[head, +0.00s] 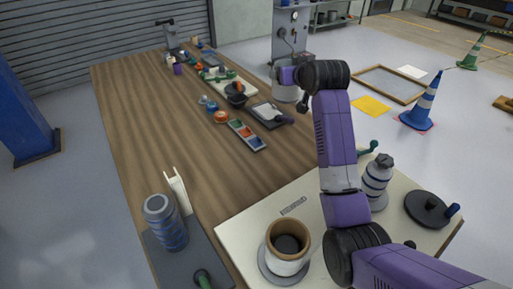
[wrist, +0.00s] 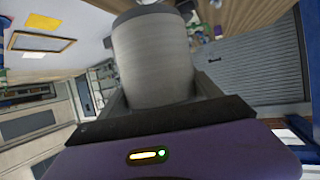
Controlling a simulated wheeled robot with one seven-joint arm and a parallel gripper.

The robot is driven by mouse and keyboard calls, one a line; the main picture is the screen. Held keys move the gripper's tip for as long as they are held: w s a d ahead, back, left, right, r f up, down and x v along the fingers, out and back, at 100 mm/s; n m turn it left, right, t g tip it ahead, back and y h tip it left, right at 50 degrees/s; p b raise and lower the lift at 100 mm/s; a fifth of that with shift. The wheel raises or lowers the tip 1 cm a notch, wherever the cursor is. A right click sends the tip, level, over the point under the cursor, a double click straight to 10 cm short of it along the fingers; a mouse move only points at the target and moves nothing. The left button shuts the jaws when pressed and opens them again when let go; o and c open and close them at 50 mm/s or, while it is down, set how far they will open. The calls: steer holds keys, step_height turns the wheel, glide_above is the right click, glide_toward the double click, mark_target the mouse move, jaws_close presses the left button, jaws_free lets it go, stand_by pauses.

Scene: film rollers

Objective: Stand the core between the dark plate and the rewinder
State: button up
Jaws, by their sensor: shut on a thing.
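My gripper (head: 285,78) is out at the end of the purple arm, high and past the table's right edge in the head view. It is shut on a pale grey cylinder, which I take for the core (wrist: 152,55). The core also shows below the gripper in the head view (head: 287,94). In the wrist view its smooth side fills the space between the fingers, and its far end looks darker. A dark plate (head: 165,262) lies at the table's near left, bearing a blue-banded grey roller (head: 165,222). I cannot tell which object is the rewinder.
A cream board (head: 240,235) carries a brown-rimmed cylinder (head: 288,240), a blue-banded bottle shape (head: 376,178) and a black disc (head: 430,208). A colour strip (head: 247,135) and clipboard (head: 270,115) lie mid-table. The wooden table's left middle (head: 150,120) is bare.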

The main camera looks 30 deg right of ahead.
steer(key=f, duration=1.3)
steer(key=w+f, duration=0.1)
steer(key=f, duration=0.6)
steer(key=shift+a, duration=0.35)
steer(key=shift+f, duration=0.2)
steer(key=o, duration=1.7)
